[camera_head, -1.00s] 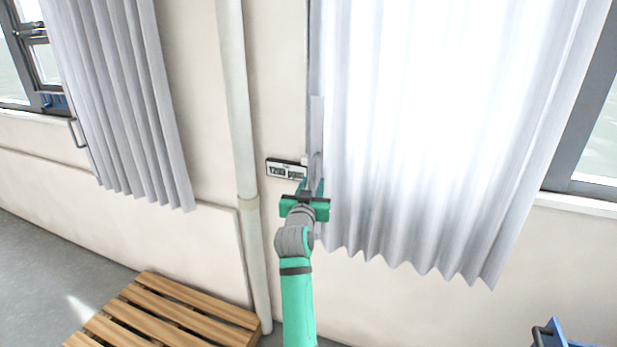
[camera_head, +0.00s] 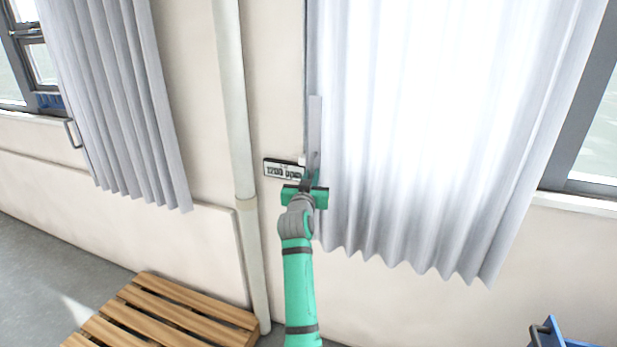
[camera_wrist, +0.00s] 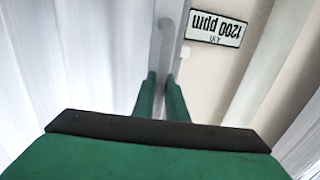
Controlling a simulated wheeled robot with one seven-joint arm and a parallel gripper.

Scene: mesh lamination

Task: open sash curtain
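The right sash curtain (camera_head: 420,140), pale grey-white and pleated, hangs across the bright window. A flat grey strip with a handle (camera_head: 315,135) runs down its left edge. My gripper (camera_head: 312,181) is at the lower part of this handle. In the wrist view the curtain (camera_wrist: 70,60) is on the left, and the grey handle bar (camera_wrist: 166,35) runs down between the two green fingers of my gripper (camera_wrist: 160,77). The fingers are close together with the bar in the narrow gap. The exact contact is small and partly hidden.
A small sign (camera_head: 284,169) is on the wall just left of my gripper. A vertical pipe (camera_head: 232,100) stands farther left, before another grey curtain (camera_head: 120,100). A wooden pallet (camera_head: 165,315) lies on the floor at lower left. A blue object (camera_head: 560,335) is at lower right.

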